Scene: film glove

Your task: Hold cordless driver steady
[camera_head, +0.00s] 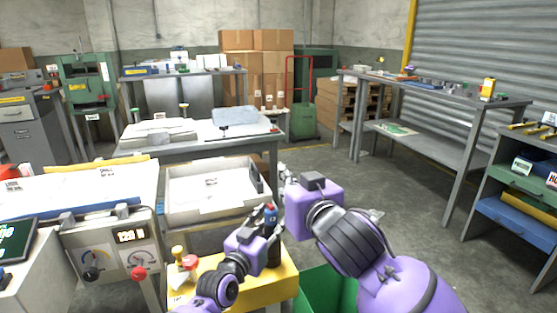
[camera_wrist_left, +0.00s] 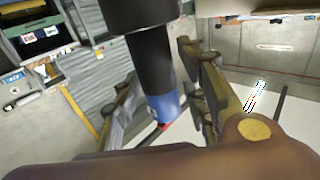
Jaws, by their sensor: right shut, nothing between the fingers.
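The cordless driver (camera_head: 271,213) stands upright by the yellow-topped stand, its blue and red top showing above a dark lower part. In the left wrist view it is a black shaft with a blue band (camera_wrist_left: 165,106) and a little red at its end. My left gripper (camera_head: 268,234) is around it, with a finger close along each side in the left wrist view; it looks shut on the driver, though the contact is partly hidden. My right gripper (camera_head: 283,172) is shut and empty above and beyond the driver, mostly hidden by its purple wrist.
The yellow stand (camera_head: 222,290) also holds a red-and-white piece (camera_head: 186,263). A white tray (camera_head: 180,212) lies behind. A panel with gauges (camera_head: 115,250) stands at left, and a green bin (camera_head: 325,288) below. Open floor (camera_head: 405,190) lies to the right.

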